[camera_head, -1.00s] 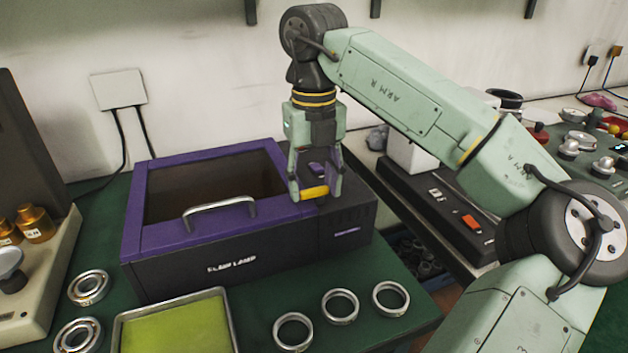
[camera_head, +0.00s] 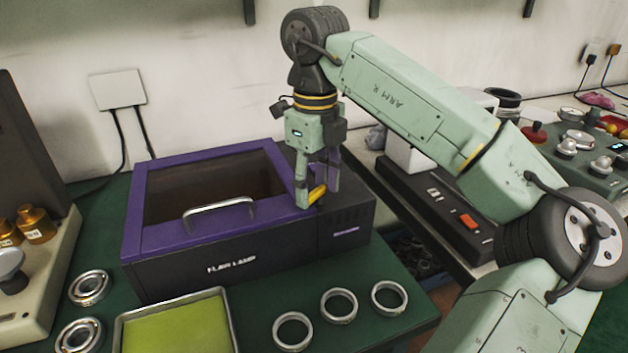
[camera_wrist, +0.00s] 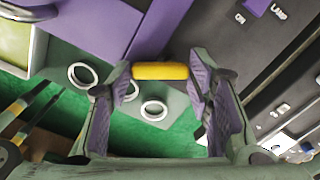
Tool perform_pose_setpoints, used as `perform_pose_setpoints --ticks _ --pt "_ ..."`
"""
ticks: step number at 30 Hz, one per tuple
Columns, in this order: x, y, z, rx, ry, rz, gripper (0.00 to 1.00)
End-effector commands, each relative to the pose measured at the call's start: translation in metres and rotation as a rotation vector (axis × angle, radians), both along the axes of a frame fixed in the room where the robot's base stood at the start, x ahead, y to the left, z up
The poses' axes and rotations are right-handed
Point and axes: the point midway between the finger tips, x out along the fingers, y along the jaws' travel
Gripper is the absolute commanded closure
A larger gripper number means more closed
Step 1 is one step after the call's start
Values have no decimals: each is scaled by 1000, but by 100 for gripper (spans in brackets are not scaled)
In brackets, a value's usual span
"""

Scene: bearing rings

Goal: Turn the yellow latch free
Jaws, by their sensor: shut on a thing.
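The yellow latch (camera_head: 317,194) is a short bar at the front edge of the purple and black lamp box (camera_head: 230,268), beside the right end of its purple-framed lid (camera_head: 160,238). It sits at a slant in the head view. My gripper (camera_head: 318,203) points down over it and is shut on the latch. In the wrist view the latch (camera_wrist: 160,71) lies across between my two purple-lined fingers (camera_wrist: 160,82), one at each end. The latch's pivot is hidden. The lid lies level and looks closed, with a metal handle (camera_head: 218,207) on it.
A metal-rimmed tray (camera_head: 122,322) with a green bottom and several bearing rings (camera_head: 339,306) lie in front of the box. A black power strip (camera_head: 440,205) with a red switch is to the right. A wall stands close behind.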

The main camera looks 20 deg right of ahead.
Motion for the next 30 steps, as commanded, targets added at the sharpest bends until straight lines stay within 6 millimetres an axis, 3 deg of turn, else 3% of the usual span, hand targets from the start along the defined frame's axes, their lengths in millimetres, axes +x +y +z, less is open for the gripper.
perform_pose_setpoints --ticks 30 --pt "-5 -8 0 1 -1 902 81"
